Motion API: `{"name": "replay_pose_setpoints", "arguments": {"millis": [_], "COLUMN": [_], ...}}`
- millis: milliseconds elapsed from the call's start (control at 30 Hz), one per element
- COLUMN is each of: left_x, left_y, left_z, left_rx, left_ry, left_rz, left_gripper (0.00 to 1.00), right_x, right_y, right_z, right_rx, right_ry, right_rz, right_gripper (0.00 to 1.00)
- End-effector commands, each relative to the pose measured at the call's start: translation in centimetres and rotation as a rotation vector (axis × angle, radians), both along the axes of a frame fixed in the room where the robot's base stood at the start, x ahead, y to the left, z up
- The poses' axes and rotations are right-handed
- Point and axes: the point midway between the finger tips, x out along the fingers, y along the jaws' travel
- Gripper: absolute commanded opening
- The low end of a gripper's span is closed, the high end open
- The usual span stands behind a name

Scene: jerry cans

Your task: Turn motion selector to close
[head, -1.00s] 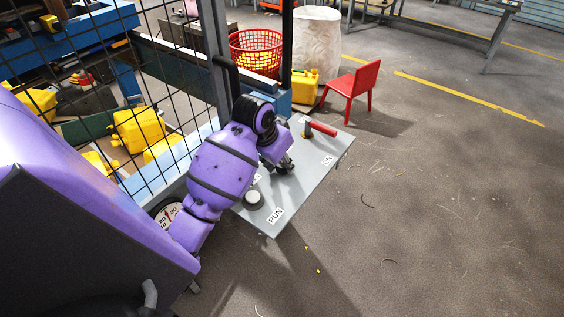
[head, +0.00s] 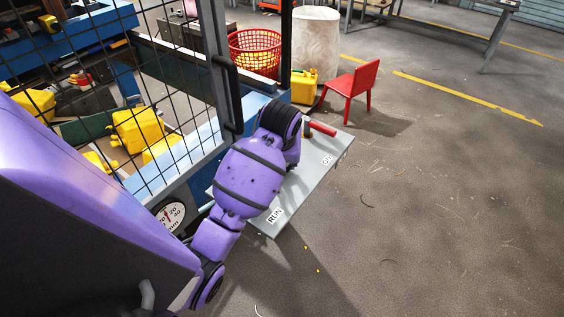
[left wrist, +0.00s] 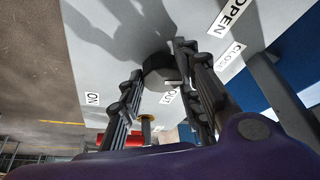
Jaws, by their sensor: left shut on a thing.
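The grey control panel (head: 315,190) sticks out beside the wire-mesh fence. In the left wrist view a dark round knob (left wrist: 158,72), the motion selector, stands on the panel. An OPEN label (left wrist: 232,17) and a CLOSE label (left wrist: 229,57) lie to its right. My left gripper (left wrist: 162,66) has a finger on each side of the knob and is shut on it. Which way the knob points I cannot tell. In the head view my purple arm hides the knob and the fingers. My right gripper is not in view.
A red-handled lever (head: 320,128) stands at the panel's far end, near an ON label (head: 327,160). A RUN label (head: 274,215) is at the near edge. A gauge (head: 170,215) sits left of my arm. A red chair (head: 352,88) stands behind; the floor to the right is clear.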

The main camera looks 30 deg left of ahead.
Motion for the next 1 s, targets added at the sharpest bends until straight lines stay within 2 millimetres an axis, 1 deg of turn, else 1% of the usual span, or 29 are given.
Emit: {"name": "replay_pose_setpoints", "arguments": {"millis": [33,300,767,800,900,1000], "left_x": [0.20,0.29,0.35,0.35,0.32,0.27], "left_y": [-0.45,-0.44,-0.42,-0.42,-0.36,-0.28], "left_z": [0.07,0.12,0.18,0.18,0.17,0.13], "left_rx": [-0.007,-0.006,-0.006,-0.006,-0.005,-0.004], "left_ry": [-0.004,-0.004,-0.008,-0.008,-0.006,-0.004], "left_rz": [0.016,0.092,0.102,0.102,0.103,0.105], "left_gripper": [0.06,0.06,0.06,0.37,0.48,0.48], "right_x": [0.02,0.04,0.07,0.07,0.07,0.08], "right_y": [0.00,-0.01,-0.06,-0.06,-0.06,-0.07], "right_z": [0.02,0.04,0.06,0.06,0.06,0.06], "right_rx": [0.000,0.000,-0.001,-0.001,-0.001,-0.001], "right_ry": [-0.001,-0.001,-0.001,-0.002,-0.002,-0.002], "right_rz": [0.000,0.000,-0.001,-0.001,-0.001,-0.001], "right_gripper": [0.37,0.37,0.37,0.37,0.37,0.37]}}
